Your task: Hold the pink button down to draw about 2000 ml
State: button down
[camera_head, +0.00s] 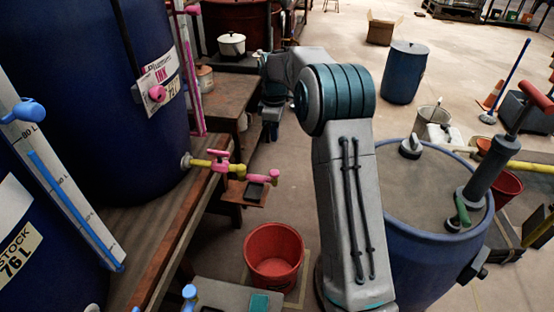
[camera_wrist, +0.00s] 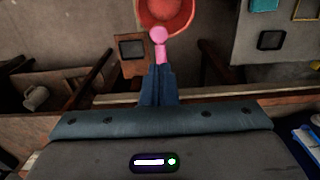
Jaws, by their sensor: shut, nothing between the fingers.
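The pink button (camera_wrist: 159,35) is a round knob on a pink stem, just beyond my fingertips in the wrist view. In the head view it seems to be the pink knob (camera_head: 274,174) at the outer end of the yellow and pink tap (camera_head: 215,163) on the blue ink vat (camera_head: 100,110). My gripper (camera_wrist: 162,68) is shut and empty, its blue fingers lined up with the button. Whether they touch it is unclear.
A small dark panel (camera_head: 258,180) on a wooden board sits by the tap; no reading is legible. A pink level tube (camera_head: 189,75) runs up beside the vat. A wooden bench (camera_head: 150,225) is at left. A blue drum (camera_head: 430,250) stands right of my arm.

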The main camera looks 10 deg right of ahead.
aim_at(275, 172)
notch_tip(275, 172, down, 14)
jog(key=shift+r, duration=0.1)
dwell(0.4)
